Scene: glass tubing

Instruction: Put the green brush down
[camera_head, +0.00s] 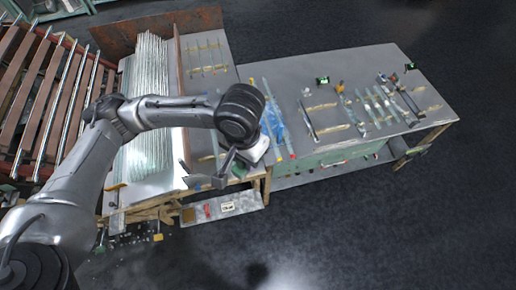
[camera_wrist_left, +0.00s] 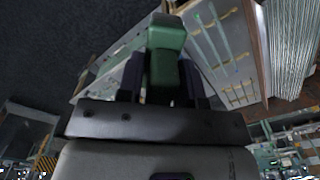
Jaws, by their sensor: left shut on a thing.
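The green brush (camera_wrist_left: 165,45) shows in the left wrist view as a green block with a broader far end. My left gripper (camera_wrist_left: 160,78) is shut on it, with a dark finger on each side. In the head view my left gripper (camera_head: 218,178) hangs below its wrist, over the front edge of the bench near the glass tubes. I cannot make out the brush in the head view. The lower part of the brush is hidden by the gripper body in the wrist view. My right gripper is not in view.
A stack of long glass tubes (camera_head: 150,110) lies left of the gripper. The grey worktable (camera_head: 290,70) at the right carries several rods and small tools. A low shelf (camera_head: 245,203) is below the gripper. A roller conveyor (camera_head: 45,90) stands far left.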

